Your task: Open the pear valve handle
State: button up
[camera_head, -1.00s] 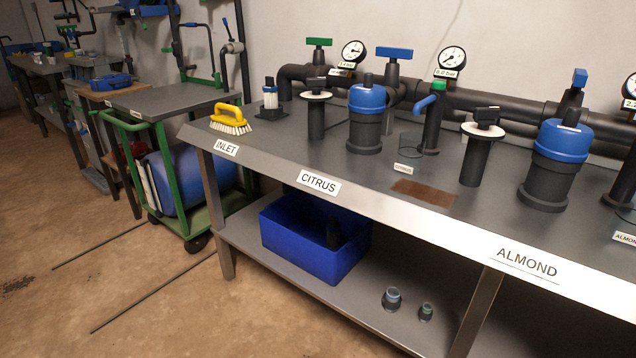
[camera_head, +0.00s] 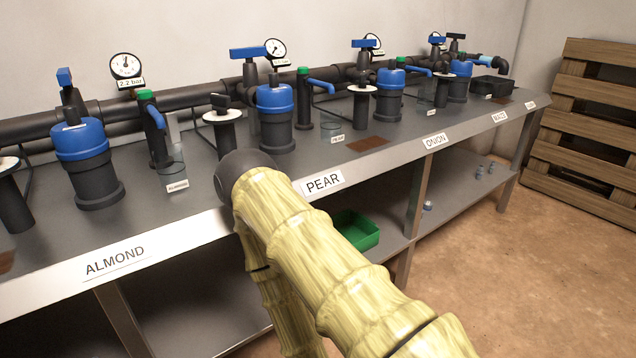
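The pear section is marked by a PEAR label (camera_head: 322,183) on the bench's front edge. Behind it a blue valve handle (camera_head: 262,52) sits crosswise on a dark valve body at the back pipe. A blue-topped filter (camera_head: 275,112) stands in front of it. To its left is a black handle on a post with a white disc (camera_head: 222,115); to its right, a green-capped pipe with a blue lever (camera_head: 322,86). My yellow-green arm reaches up from the lower right, its dark rounded joint over the bench edge left of the label. My gripper is not visible.
The grey bench (camera_head: 230,205) carries similar almond fittings at left and onion fittings at right. A rusty patch (camera_head: 367,144) marks the bench top. A green bin (camera_head: 357,232) sits on the lower shelf. Wooden pallets (camera_head: 585,120) lean at far right. Brown floor at right is open.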

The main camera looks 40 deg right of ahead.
aim_at(248, 53)
jog(key=z, duration=1.8)
jog(key=k, duration=0.85)
jog(key=u, duration=0.85)
jog(key=i, duration=0.95)
jog(key=z, duration=0.05)
